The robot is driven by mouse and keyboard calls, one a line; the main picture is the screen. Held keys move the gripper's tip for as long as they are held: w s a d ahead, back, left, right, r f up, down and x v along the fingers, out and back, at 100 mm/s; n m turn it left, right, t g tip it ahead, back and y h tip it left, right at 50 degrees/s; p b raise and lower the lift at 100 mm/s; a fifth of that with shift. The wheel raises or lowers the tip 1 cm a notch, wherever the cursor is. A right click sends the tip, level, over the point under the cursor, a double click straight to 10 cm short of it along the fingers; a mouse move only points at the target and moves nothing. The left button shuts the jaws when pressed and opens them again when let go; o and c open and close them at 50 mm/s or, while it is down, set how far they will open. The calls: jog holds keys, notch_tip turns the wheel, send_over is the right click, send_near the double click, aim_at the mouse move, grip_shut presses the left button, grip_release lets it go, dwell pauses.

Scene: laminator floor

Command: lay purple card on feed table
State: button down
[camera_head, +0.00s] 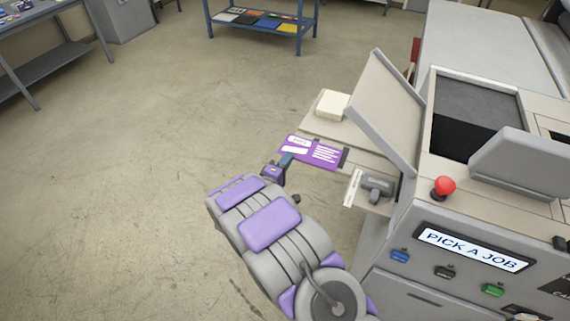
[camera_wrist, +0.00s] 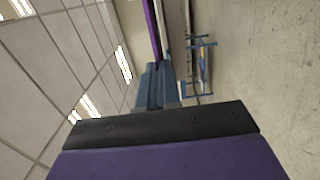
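The purple card (camera_head: 313,152), with white label patches and printed lines, is at the tip of my gripper (camera_head: 287,160). In the wrist view the card (camera_wrist: 152,25) shows nearly edge-on as a thin purple strip beyond the blue-grey fingers (camera_wrist: 160,85), which look closed on its edge. In the head view the card overlaps the front edge of a beige side shelf (camera_head: 315,128) on the laminator, which appears to be the feed table. I cannot tell whether the card touches it.
A cream block (camera_head: 332,105) lies on the shelf below a tilted beige panel (camera_head: 382,105). A grey handle (camera_head: 375,187) and white strip (camera_head: 353,188) sit nearer. The machine has a red button (camera_head: 444,186) and a "PICK A JOB" display (camera_head: 473,249). Open floor lies left.

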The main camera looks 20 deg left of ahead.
jog(key=shift+d+f, duration=0.25)
jog(key=shift+f, duration=0.25)
jog(key=c, duration=1.8)
grip_release()
jog(key=shift+a, duration=0.35)
jog(key=o, duration=0.4)
jog(key=shift+a+f, duration=0.1)
jog(key=shift+o, duration=0.2)
jog(key=shift+d, duration=0.2)
jog(key=shift+d, duration=0.1)
jog(key=s+a+p, duration=0.1)
jog(key=s+p, duration=0.1)
jog(key=s, duration=1)
jog(key=shift+a, duration=0.35)
